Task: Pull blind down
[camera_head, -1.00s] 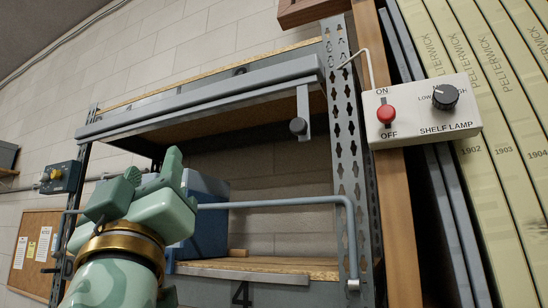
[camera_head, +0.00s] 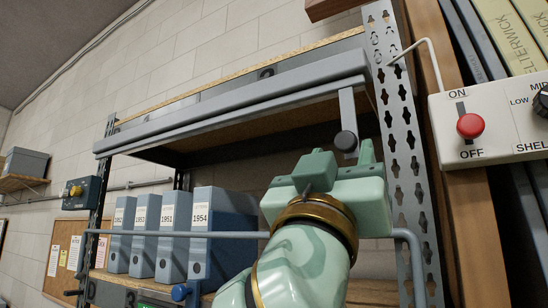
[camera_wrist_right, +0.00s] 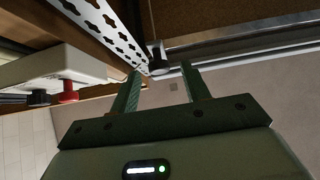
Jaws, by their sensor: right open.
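The blind is rolled up in a long grey housing (camera_head: 230,103) along the top of the shelf bay. A short grey strap hangs from its right end with a dark round knob (camera_head: 346,141) at the bottom. My right gripper (camera_head: 343,164) is open and just below the knob in the head view. In the right wrist view the knob (camera_wrist_right: 158,66) lies beyond the fingertips, roughly in line with the gap between the two fingers (camera_wrist_right: 160,78). Nothing is between the fingers. My left gripper is not in view.
A perforated upright (camera_head: 402,150) stands close right of the knob.

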